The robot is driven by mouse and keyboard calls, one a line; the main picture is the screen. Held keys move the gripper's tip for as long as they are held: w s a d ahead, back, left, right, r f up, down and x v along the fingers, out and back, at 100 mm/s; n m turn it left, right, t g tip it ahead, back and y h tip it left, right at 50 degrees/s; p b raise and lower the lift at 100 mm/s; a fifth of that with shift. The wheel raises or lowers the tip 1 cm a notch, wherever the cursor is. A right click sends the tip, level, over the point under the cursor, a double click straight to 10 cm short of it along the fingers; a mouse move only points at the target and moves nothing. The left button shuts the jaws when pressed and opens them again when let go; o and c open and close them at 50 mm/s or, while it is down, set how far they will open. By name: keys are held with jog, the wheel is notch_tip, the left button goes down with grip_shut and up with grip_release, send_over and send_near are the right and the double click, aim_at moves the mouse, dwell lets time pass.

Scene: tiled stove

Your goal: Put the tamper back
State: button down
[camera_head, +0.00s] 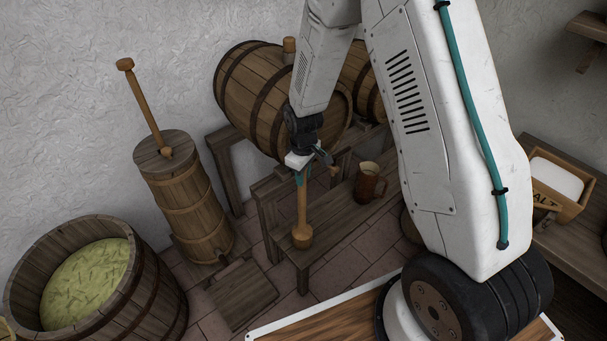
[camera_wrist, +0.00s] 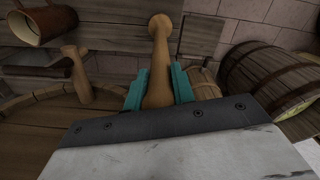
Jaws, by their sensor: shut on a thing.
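The tamper (camera_head: 302,212) is a light wooden tool with a slim handle and a thicker round head. In the head view it hangs upright, head down, under my gripper (camera_head: 301,177), in front of the low wooden bench (camera_head: 340,240). I cannot tell whether its head touches the bench. In the wrist view the teal fingers of my gripper (camera_wrist: 158,88) are shut on the tamper (camera_wrist: 160,50), one on each side of its shaft.
A brown mug (camera_head: 369,184) stands on the bench, right of the tamper. A large barrel (camera_head: 265,95) lies behind. At left are a tall churn (camera_head: 190,205) and a tub of shredded greens (camera_head: 140,290). A labelled wooden box (camera_head: 555,200) sits at right.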

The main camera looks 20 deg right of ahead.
jog(key=shift+f, duration=0.15)
jog(key=c, duration=1.2)
grip_release()
jog(key=shift+o, duration=0.2)
notch_tip(320, 180, up, 13)
jog(key=shift+f, duration=0.1)
jog(key=s+d+r+m, duration=0.2)
jog(key=s+r+m, duration=0.2)
jog(key=s+r, duration=1.1)
jog(key=s+r+m, duration=0.1)
jog(key=s+r, duration=0.2)
jog(key=s, duration=0.4)
jog(key=s+d+r+m+t, duration=0.1)
jog(key=s+r+m, duration=0.1)
jog(key=s+r, duration=0.2)
jog(key=shift+s+r, duration=0.25)
jog(key=shift+s, duration=1.65)
